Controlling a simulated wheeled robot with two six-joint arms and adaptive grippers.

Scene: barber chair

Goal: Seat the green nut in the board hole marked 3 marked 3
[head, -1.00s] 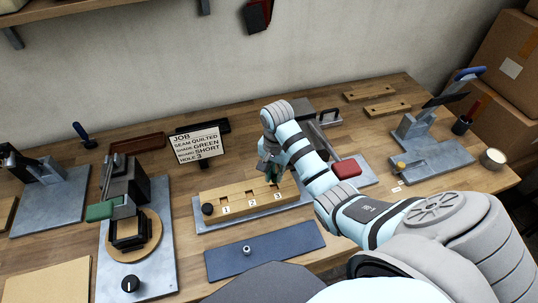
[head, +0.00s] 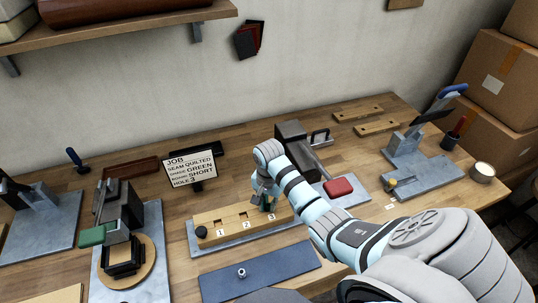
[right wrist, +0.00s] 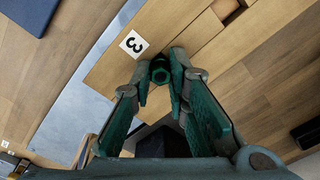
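The wooden board (head: 214,219) lies on a grey plate, with holes marked 1, 2 and 3. The label 3 (head: 271,217) is at its right part, and it also shows in the right wrist view (right wrist: 134,45). My right gripper (head: 266,205) points down at the board beside label 3. In the right wrist view its fingertips (right wrist: 162,72) close on both sides of the dark green nut (right wrist: 160,73). The nut and fingers cover hole 3, so I cannot tell how deep the nut sits. My left gripper is out of view.
A blue mat (head: 258,270) with a small metal part lies in front. A job sign (head: 191,167) stands behind. A clamp fixture with a red pad (head: 338,187) is close on the right.

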